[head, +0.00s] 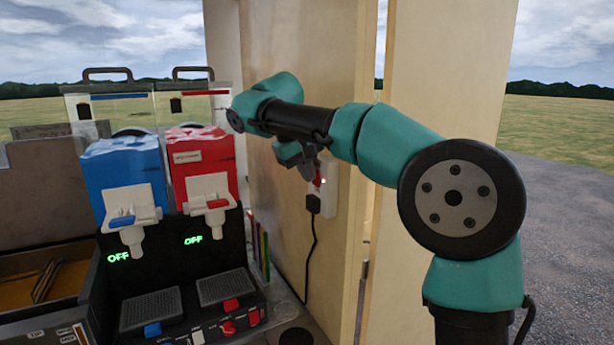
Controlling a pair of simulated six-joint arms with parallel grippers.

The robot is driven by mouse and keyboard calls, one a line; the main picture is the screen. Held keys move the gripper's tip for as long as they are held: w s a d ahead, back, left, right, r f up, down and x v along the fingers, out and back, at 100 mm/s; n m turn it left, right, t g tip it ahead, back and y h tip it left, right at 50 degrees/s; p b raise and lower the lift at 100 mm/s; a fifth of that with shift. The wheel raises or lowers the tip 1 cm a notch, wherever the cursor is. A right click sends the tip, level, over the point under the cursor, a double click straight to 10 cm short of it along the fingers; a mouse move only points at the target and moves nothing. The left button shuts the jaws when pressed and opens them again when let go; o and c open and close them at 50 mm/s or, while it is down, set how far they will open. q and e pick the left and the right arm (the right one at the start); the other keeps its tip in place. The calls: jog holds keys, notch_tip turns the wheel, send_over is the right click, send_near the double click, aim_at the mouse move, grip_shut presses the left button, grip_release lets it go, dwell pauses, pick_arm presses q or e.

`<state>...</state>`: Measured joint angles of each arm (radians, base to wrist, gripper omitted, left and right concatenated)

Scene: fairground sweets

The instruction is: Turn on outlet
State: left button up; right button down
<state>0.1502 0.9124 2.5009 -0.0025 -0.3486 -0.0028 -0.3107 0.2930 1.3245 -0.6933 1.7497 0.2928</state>
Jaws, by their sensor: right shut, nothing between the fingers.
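The white outlet (329,199) is fixed on the wooden side wall in the middle of the view. A black plug (313,203) sits in its lower part, with a black cord hanging down from it. A small red switch (318,178) with a bright spot shows at the outlet's upper part. My right gripper (311,176) is shut and empty, with its tips at or very near the red switch. I cannot tell whether they touch. The gripper and wrist hide part of the outlet's top. My left gripper is not in view.
A slush machine with a blue tank (124,170) and a red tank (203,165) stands left of the outlet. Both its green displays read OFF. A wooden post (375,235) stands right of the outlet. Thin coloured sticks (260,247) stand between machine and wall.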

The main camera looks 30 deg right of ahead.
dwell(0.4)
jog(key=a+r, duration=0.8)
jog(key=a, duration=0.1)
jog(key=shift+a, duration=0.2)
jog(key=shift+w+d+f, duration=0.1)
dwell(0.5)
jog(key=shift+y, duration=0.3)
jog(key=shift+d+f, duration=1.45)
jog(key=shift+f, duration=0.2)
